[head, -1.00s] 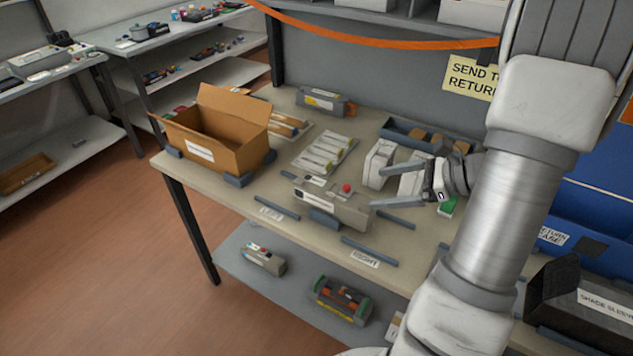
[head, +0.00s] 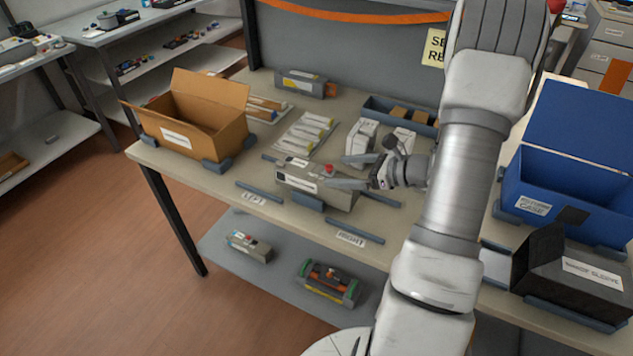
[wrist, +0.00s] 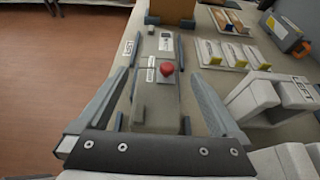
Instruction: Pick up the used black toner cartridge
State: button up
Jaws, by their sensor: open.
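A long grey unit (head: 318,190) with a red knob and a white label lies near the table's front edge; it also shows in the wrist view (wrist: 158,105). My gripper (head: 338,171) is open and empty, its fingers reaching over the unit's knob end. In the wrist view, the open jaws (wrist: 160,75) have the unit between them; I cannot tell whether they touch it. A dark grey cartridge (head: 303,82) with yellow and orange marks lies at the back. A cartridge with green ends (head: 328,284) lies on the lower shelf. No label I can read marks one as used black.
An open cardboard box (head: 200,125) stands at the table's left, with flat packs (head: 303,135) beside it. White holders (head: 362,140) stand behind my gripper. A blue case (head: 570,190) and a dark sleeve (head: 570,275) are at right. Low grey rails border the unit's place.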

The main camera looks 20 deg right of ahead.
aim_at(315, 172)
jog(key=x, duration=0.5)
jog(key=shift+w+a+f, duration=0.15)
jog(key=shift+a+f, duration=0.1)
grip_shut()
dwell(0.4)
